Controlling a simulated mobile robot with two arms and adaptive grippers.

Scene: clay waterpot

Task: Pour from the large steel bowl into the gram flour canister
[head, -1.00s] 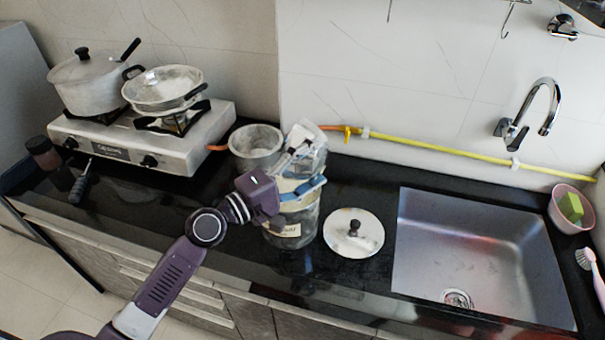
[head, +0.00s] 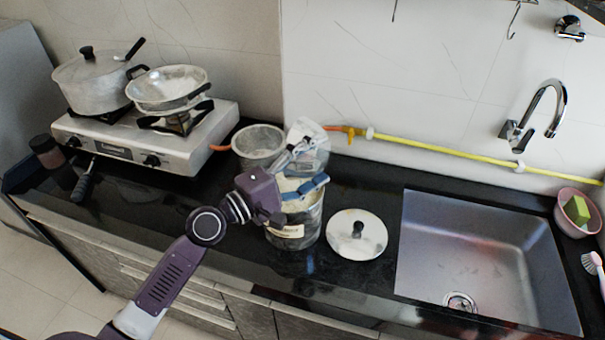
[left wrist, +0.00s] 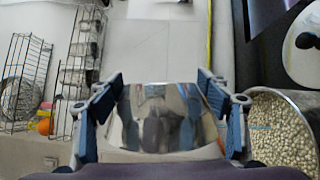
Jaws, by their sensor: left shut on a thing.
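The shiny steel bowl (head: 312,138) is tilted on its side above the back of the gram flour canister. My left gripper (head: 297,170) is shut on it, and the bowl also shows between the blue-padded fingers in the left wrist view (left wrist: 160,120). The canister (head: 293,230) is a steel cylinder with a pale label, standing open on the counter just below the gripper. Part of its mouth is hidden by the fingers. In the left wrist view, an open container of pale round grains (left wrist: 283,130) is at the lower right. No falling stream is visible. My right gripper is out of view.
A grey pot (head: 258,143) stands behind the canister. A white lid (head: 357,234) with a black knob lies right of it, before the sink (head: 480,255). The stove (head: 150,140) with two pans is at the left. A yellow hose (head: 440,149) runs along the wall.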

